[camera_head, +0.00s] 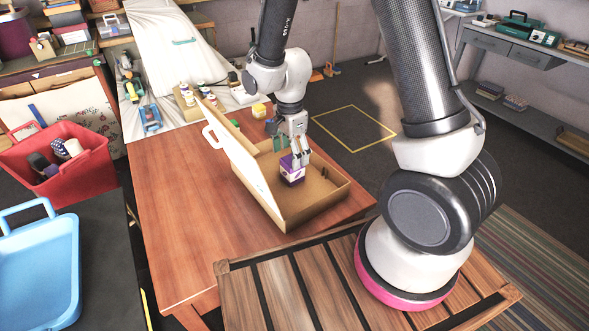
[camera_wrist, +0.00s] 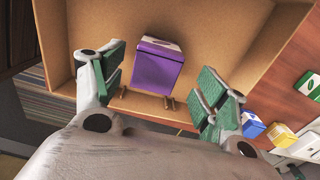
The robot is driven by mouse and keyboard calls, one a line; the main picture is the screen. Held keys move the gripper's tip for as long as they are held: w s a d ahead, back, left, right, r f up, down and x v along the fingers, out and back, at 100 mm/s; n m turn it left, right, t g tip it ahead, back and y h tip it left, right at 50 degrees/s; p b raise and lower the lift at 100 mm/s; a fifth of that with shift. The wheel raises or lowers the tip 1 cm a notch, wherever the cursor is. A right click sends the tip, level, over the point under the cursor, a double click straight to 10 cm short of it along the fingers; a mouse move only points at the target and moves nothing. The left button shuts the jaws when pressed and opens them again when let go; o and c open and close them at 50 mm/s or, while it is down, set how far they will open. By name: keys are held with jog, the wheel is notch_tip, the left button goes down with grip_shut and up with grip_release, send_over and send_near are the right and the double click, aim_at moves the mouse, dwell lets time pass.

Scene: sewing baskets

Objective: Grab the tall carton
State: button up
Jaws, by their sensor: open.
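A purple carton with a white, marked top (camera_head: 292,174) stands inside an open cardboard case (camera_head: 318,200) on the wooden table. My gripper (camera_head: 298,154) points down into the case, right at the carton's upper part. In the wrist view the purple carton (camera_wrist: 157,66) shows between my two green-padded fingers, with a visible gap on each side. The fingers are open, and the carton stands on the case floor.
The case's raised lid (camera_head: 238,160) stands on the left of my gripper. A yellow box (camera_wrist: 252,126) and a blue box (camera_wrist: 281,134) are outside the case. A red basket (camera_head: 95,172) and a blue tray (camera_head: 70,280) are at left. The near-left tabletop is clear.

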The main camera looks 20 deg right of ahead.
jog(key=f, duration=0.7)
jog(key=shift+s+d, duration=0.1)
jog(key=shift+d, duration=0.15)
jog(key=shift+c, duration=0.2)
jog(key=shift+r, duration=0.1)
jog(key=c, duration=1.2)
jog(key=shift+o, duration=0.2)
